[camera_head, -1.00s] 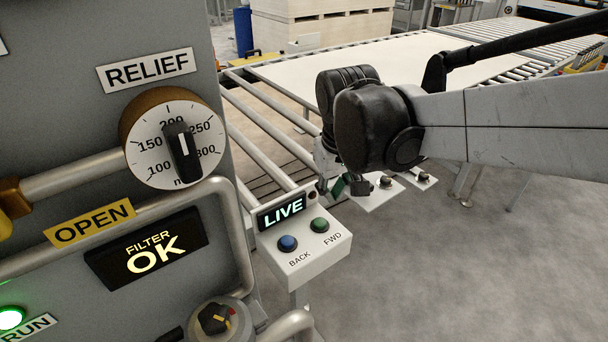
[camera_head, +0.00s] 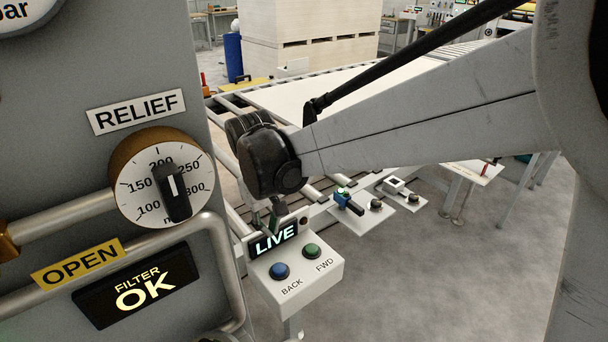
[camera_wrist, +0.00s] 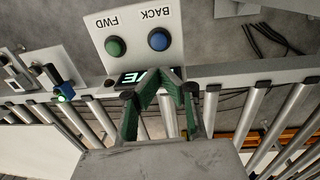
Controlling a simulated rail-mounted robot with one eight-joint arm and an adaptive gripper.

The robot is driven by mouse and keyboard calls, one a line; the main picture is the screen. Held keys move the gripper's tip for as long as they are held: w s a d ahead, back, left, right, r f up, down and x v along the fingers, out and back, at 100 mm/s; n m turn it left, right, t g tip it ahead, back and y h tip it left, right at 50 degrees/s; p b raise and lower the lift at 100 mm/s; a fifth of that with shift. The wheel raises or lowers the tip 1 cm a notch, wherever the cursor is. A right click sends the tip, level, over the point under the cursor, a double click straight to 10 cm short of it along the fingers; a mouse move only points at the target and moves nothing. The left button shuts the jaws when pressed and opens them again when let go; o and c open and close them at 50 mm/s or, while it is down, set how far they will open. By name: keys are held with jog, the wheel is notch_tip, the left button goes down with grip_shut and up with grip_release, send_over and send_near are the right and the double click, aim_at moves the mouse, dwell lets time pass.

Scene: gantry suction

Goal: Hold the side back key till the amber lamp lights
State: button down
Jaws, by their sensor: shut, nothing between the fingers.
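The blue BACK key (camera_head: 279,271) sits on the sloped top of a white control box (camera_head: 318,285), left of the green FWD key (camera_head: 312,251). Both keys look unpressed. In the wrist view the BACK key (camera_wrist: 158,39) is beyond my fingertips, with a clear gap. My gripper (camera_head: 275,214) is shut and empty, just behind the lit LIVE display (camera_head: 274,239), which hides part of it. The wrist view shows my gripper (camera_wrist: 162,77) overlapping the display's edge. A small dark round lamp (camera_head: 304,221) beside the display is unlit; I see no amber light.
A grey panel with a RELIEF dial (camera_head: 161,178) and pipes stands close on the left. Conveyor rollers (camera_wrist: 253,100) run beneath my gripper. Other small boxes, one with a blue-and-green device (camera_head: 346,201), stand to the right. Floor in front is clear.

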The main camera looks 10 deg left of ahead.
aim_at(278, 269)
jog(key=f, duration=0.9)
jog(key=w+f, duration=0.1)
jog(key=f, duration=0.4)
jog(key=shift+d+b, duration=0.3)
jog(key=shift+d, duration=0.1)
jog(key=shift+f, duration=0.1)
jog(key=shift+f+b, duration=1.05)
jog(key=shift+b, duration=0.15)
jog(key=shift+r, duration=0.1)
dwell(2.2)
notch_tip(278, 269, up, 14)
jog(key=s+p, duration=0.1)
jog(key=p, duration=0.1)
jog(key=shift+a+p, duration=0.3)
jog(key=shift+a, duration=0.05)
